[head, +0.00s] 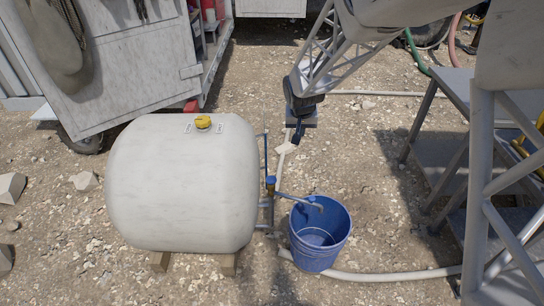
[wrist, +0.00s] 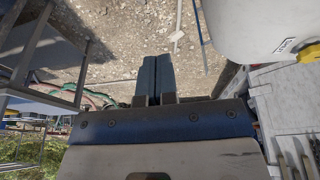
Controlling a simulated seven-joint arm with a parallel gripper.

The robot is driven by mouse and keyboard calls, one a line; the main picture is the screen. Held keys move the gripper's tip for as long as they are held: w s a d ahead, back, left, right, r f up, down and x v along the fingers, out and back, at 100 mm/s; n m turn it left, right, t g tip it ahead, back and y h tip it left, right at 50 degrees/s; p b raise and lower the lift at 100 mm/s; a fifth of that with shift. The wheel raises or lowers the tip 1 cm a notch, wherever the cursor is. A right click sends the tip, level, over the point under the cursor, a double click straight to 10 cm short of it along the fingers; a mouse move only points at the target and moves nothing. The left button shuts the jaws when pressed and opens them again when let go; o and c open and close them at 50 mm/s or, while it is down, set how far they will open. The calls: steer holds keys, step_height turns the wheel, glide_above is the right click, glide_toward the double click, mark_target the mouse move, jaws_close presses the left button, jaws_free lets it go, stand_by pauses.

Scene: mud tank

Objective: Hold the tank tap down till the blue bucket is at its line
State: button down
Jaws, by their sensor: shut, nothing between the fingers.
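The white tank (head: 185,185) lies on its side on wooden blocks, with a yellow cap on top. Its blue-topped tap (head: 270,182) stands at the tank's right end, with a spout reaching over the blue bucket (head: 320,240). The bucket is upright on the gravel; I cannot make out its line or water level. My gripper (head: 296,138) is behind and apart from the tap, pointing down, its fingers shut and empty. In the wrist view the shut blue fingers (wrist: 155,60) show with the tank (wrist: 255,25) at upper right. The tap and bucket are not seen there.
A pale hose (head: 390,274) runs past the bucket. Metal steps (head: 460,130) stand to the right and a white trailer (head: 120,60) at the back left.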

steer(key=w+a+f, duration=0.4)
steer(key=w+f, duration=0.2)
steer(key=f, duration=0.4)
glide_above(272, 178)
steer(key=s, duration=0.4)
step_height(272, 178, down, 13)
steer(key=shift+w+a+f, duration=0.1)
steer(key=shift+w+f, duration=0.05)
steer(key=shift+f, duration=0.1)
steer(key=x, duration=1.2)
steer(key=shift+s+a+f, duration=0.1)
steer(key=shift+s+a, duration=0.05)
steer(key=shift+s, duration=0.1)
steer(key=shift+f, duration=0.85)
steer(key=shift+f, duration=0.1)
